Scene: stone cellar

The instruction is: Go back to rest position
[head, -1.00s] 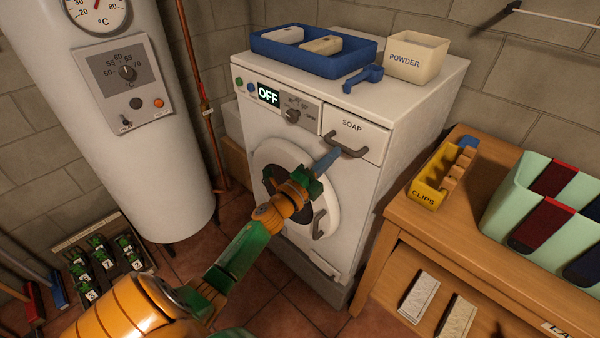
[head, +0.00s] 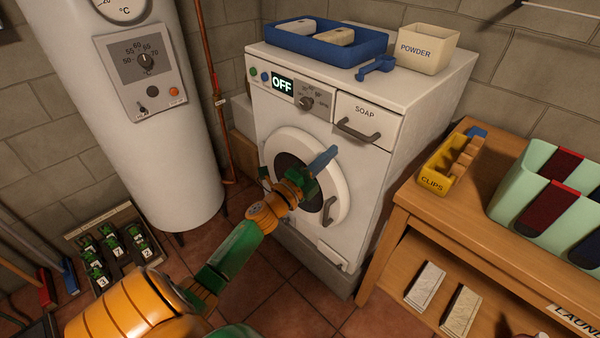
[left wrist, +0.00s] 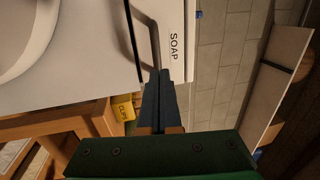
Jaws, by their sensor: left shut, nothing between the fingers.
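My left gripper (head: 323,160) is shut and empty, its blue fingers pressed together in front of the washing machine's round door. The fingers also show in the left wrist view (left wrist: 158,92), below the grey handle of the soap drawer in that picture. In the head view the fingertips are apart from that handle (head: 358,133), lower and to its left. The soap drawer (head: 372,113) looks shut. The washing machine (head: 300,123) has a display reading OFF, and its round door (head: 338,192) looks closed. My right gripper is in neither view.
A wooden bench (head: 395,262) with a yellow clips box (head: 431,180) and a mint green sock bin (head: 508,196) stands at the right. A white boiler (head: 165,185) stands at the left. A blue tray (head: 378,50), blue scoop (head: 376,67) and powder box (head: 428,50) sit on the machine.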

